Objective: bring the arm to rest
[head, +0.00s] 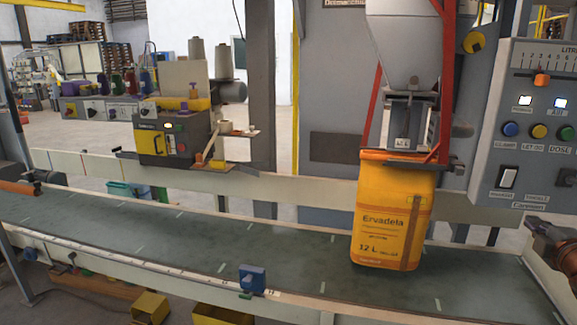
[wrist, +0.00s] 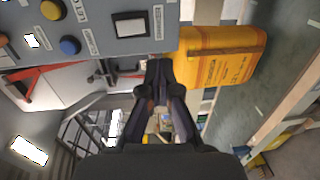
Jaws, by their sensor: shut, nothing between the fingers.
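My gripper (wrist: 160,85) shows in the wrist view with its dark fingers together and nothing between them. In that view it is in front of the grey control panel (wrist: 105,30) and the orange sack (wrist: 225,57). In the head view part of my arm shows at the right edge, below the control panel (head: 530,110); the fingers are not clear there. The orange Ervadela sack (head: 385,235) hangs upright under the filler spout (head: 405,125), its bottom at the conveyor belt (head: 200,235). I cannot tell whether it bears on the belt.
The panel carries blue, yellow and green buttons, a white rocker switch (head: 507,177) and an orange slider (head: 541,80). A sewing machine unit (head: 175,135) stands behind the belt at left. A blue box (head: 252,278) sits on the belt's front rail. The belt left of the sack is clear.

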